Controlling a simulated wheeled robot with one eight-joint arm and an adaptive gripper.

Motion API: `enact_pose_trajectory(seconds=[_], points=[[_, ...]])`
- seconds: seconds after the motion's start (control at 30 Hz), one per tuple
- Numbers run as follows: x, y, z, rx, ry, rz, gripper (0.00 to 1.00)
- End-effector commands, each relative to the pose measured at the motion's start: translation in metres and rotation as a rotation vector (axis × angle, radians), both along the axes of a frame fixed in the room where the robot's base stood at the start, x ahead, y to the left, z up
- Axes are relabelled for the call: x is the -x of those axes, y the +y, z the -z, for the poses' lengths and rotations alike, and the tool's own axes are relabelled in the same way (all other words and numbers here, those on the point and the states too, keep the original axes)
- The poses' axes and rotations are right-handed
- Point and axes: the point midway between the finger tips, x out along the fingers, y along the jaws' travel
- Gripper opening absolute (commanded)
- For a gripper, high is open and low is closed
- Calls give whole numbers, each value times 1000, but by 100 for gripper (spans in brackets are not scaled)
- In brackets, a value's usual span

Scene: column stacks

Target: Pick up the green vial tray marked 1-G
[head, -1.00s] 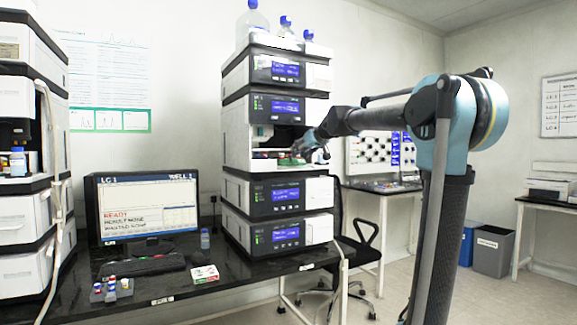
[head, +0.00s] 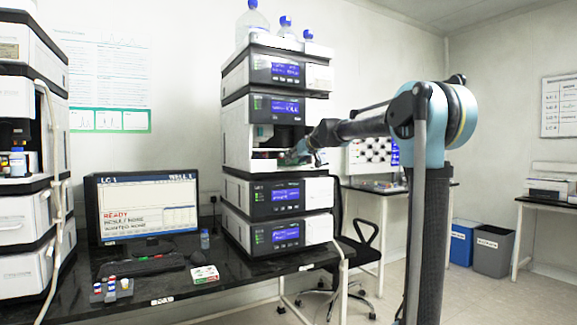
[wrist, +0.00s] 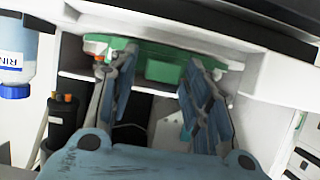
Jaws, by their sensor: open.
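A green tray (wrist: 165,69) shows at the top of the wrist view, inside the open bay of the instrument stack. No 1-G mark can be read on it. My gripper (wrist: 160,72) is open, with one blue-grey finger at each side of the tray's middle part. Whether the fingers touch it cannot be told. In the head view my gripper (head: 291,158) reaches into the bay from the right and hides most of what is there.
The instrument stack (head: 262,195) stands on a black bench (head: 165,287), with bottles (head: 252,22) on top. The bay's white side walls are close around my gripper. A monitor (head: 145,205) and small vials (head: 111,288) are to the left.

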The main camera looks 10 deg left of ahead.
Motion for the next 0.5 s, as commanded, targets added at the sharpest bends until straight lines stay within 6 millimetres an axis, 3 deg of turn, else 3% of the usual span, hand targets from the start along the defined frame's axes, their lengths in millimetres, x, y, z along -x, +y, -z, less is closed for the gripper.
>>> enact_pose_trajectory(seconds=[0.03,0.2,0.5], points=[[0,0,0,0,0,0,38],[0,0,0,0,0,0,3],[0,0,0,0,0,0,2]])
